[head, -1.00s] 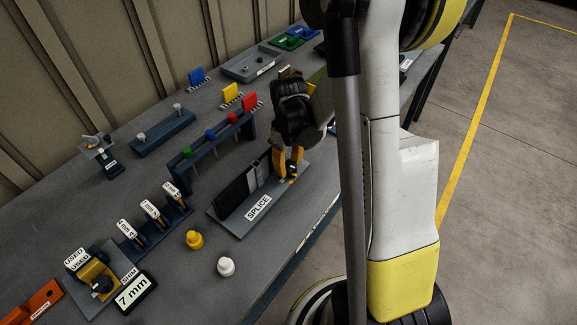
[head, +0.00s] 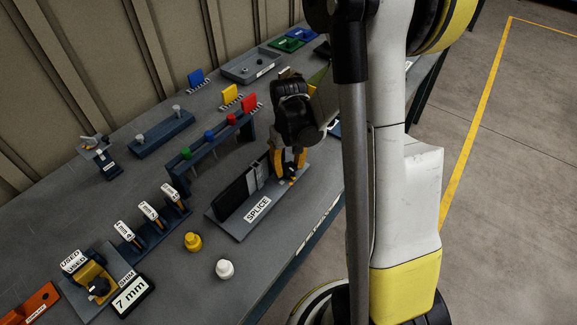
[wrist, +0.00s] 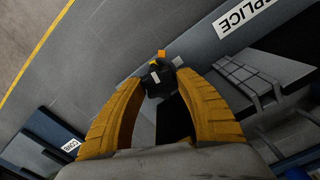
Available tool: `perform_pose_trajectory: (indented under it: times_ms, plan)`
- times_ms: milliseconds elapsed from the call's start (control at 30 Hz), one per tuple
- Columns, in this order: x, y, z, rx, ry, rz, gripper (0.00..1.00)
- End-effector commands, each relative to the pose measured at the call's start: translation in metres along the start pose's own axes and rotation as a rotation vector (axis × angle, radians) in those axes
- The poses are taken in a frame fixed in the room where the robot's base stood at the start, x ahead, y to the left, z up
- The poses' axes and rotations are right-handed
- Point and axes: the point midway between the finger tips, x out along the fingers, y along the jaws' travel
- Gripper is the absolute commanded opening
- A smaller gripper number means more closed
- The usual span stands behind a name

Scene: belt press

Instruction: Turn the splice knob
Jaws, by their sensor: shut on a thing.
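The splice fixture (head: 226,222) is a grey plate labelled SPLICE with a dark upright slab and light grey blocks. It stands on the bench and also shows in the wrist view (wrist: 205,35). The splice knob (wrist: 158,84) is black with a pale mark on top, at the fixture's end. My gripper (wrist: 160,82) has its yellow fingers closed around it, one on each side. In the head view my gripper (head: 287,172) comes down over the right end of the fixture, and the fingers mostly hide the knob. A small orange piece (wrist: 161,56) shows just beyond it.
A yellow knob (head: 193,241) and a white knob (head: 224,268) stand near the bench's front edge. A blue rack (head: 178,162) stands behind the fixture. A 7 mm display (head: 131,297) is at the lower left. Open floor lies right of the bench.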

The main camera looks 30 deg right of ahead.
Motion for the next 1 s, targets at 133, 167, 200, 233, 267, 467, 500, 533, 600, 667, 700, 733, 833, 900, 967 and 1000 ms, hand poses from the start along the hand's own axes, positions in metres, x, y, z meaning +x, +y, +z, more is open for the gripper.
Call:
perform_pose_trajectory:
  times_ms: [133,167,200,233,267,467,500,533,600,667,700,733,833,900,967,1000]
  plan:
    - [0.0,0.0,0.001,-0.001,-0.001,0.0,0.11]
    - [0.0,0.0,0.001,-0.001,-0.001,0.0,0.47]
    - [0.0,0.0,0.001,-0.001,-0.001,0.0,0.59]
    - [0.0,0.0,0.001,-0.001,-0.001,0.0,0.64]
    - [0.0,0.0,0.001,-0.001,-0.001,0.0,0.64]
    - [0.0,0.0,0.0,-0.001,-0.001,0.0,0.64]
    - [0.0,0.0,0.0,-0.001,-0.001,0.0,0.64]
    - [-0.001,0.0,0.0,-0.001,0.0,0.0,0.64]
    - [-0.005,0.0,0.0,-0.001,0.0,0.0,0.64]
    - [-0.012,0.0,0.0,-0.001,0.0,0.0,0.64]
    - [-0.018,0.0,0.0,-0.001,0.0,0.0,0.64]
    - [-0.024,0.0,0.0,-0.001,0.0,0.0,0.64]
    - [-0.046,0.0,0.001,-0.001,0.0,0.0,0.64]
    - [-0.063,0.0,0.001,-0.001,-0.001,0.0,0.64]
    - [-0.076,0.0,0.001,-0.001,-0.001,0.0,0.64]
    - [-0.084,0.0,0.001,-0.001,-0.001,0.0,0.64]
